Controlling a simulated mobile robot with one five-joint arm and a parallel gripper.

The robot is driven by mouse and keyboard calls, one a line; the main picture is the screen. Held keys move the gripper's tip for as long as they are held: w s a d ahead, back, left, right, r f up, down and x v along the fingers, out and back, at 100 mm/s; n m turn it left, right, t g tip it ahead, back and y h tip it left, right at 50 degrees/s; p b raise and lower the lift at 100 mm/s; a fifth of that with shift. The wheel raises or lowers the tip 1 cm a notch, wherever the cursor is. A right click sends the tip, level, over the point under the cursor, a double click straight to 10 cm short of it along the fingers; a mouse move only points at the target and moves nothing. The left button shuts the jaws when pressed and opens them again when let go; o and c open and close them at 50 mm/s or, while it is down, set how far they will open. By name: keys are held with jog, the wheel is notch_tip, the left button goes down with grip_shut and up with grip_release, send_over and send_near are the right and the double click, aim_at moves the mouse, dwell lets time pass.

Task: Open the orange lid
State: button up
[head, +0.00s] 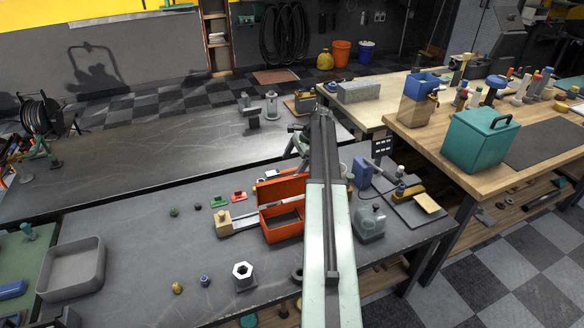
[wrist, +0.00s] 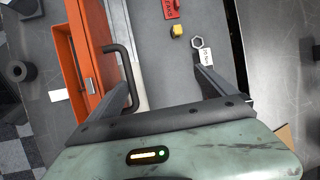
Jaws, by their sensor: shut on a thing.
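The orange box (head: 285,228) stands on the dark workbench, partly covered by my arm. Its orange lid (head: 280,189) is raised, standing up at the back of the open box. In the wrist view the lid (wrist: 88,45) is an orange panel with a dark bent handle (wrist: 132,70), beside the open box (wrist: 67,65). My gripper (wrist: 165,80) is at the handle, shut on it; the left finger lies against the handle, and the exact contact is partly hidden. In the head view my arm hides most of the gripper.
Bench at left is mostly clear.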

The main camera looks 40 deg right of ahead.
jog(key=shift+w+d+r, duration=0.1)
jog(key=shift+w+r, duration=0.1)
jog(key=shift+r, duration=0.2)
jog(key=p+v, duration=0.7)
jog(key=shift+s+r, duration=0.15)
jog(key=shift+s, duration=0.1)
jog(key=c, duration=1)
jog(key=shift+o, duration=0.2)
jog(key=shift+s, duration=0.1)
